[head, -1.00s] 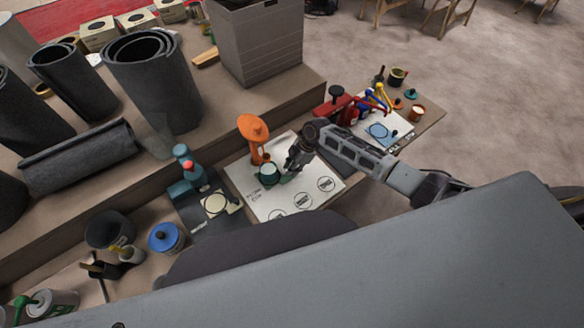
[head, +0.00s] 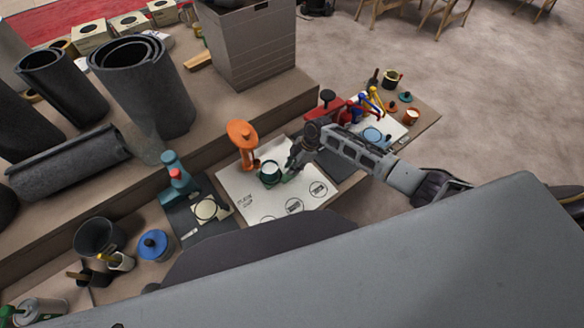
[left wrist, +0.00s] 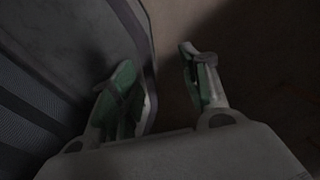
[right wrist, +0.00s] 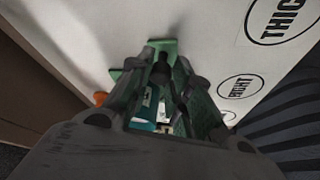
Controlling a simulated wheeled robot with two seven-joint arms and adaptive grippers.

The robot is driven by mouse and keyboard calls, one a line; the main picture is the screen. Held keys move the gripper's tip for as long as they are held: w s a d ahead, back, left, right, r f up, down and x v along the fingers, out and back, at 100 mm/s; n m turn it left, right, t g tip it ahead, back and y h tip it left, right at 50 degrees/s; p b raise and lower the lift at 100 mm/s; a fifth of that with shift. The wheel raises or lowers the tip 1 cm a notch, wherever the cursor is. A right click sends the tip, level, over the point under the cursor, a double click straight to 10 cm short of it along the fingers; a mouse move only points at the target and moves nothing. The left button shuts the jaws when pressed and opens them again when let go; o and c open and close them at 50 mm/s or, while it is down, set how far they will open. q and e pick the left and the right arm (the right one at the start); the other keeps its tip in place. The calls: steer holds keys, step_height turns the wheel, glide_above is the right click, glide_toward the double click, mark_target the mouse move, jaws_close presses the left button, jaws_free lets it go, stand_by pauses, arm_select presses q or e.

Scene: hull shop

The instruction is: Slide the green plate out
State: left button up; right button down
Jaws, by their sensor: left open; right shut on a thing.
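The green plate (head: 288,177) is a small green piece at my right fingertips in the head view. Green also shows past the fingertips in the right wrist view (right wrist: 162,46). My right gripper (head: 290,171) is shut on it, low over a white printed board (head: 255,205). A round dark teal piece with a pale top (head: 270,173) stands beside the fingertips. Whether it touches the plate is unclear. An orange stand (head: 242,134) rises just left of it. My left gripper (left wrist: 165,90) is open and empty in its wrist view.
A teal stand (head: 175,176) on a dark mat is left of the board. Red, blue and yellow tools (head: 365,104) lie to the right. A blue-lidded tin (head: 153,244) is at lower left. Rolled grey mats (head: 143,85) and a grey bin (head: 250,45) stand behind.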

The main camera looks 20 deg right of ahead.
steer(key=d, duration=0.1)
steer(key=w+d, duration=0.1)
steer(key=d, duration=0.1)
steer(key=shift+w+d, duration=0.1)
steer(key=shift+w+d+b, duration=0.1)
steer(key=shift+d+b, duration=0.2)
steer(key=shift+b, duration=0.05)
steer(key=d, duration=0.1)
steer(key=w+d+b, duration=0.1)
steer(key=d, duration=0.1)
steer(key=shift+w+d, duration=0.15)
steer(key=shift+d, duration=0.25)
arm_select(q)
steer(key=w+a, duration=0.1)
steer(key=w+a+f, duration=0.1)
steer(key=shift+a+f, duration=0.3)
arm_select(e)
steer(key=shift+w, duration=0.1)
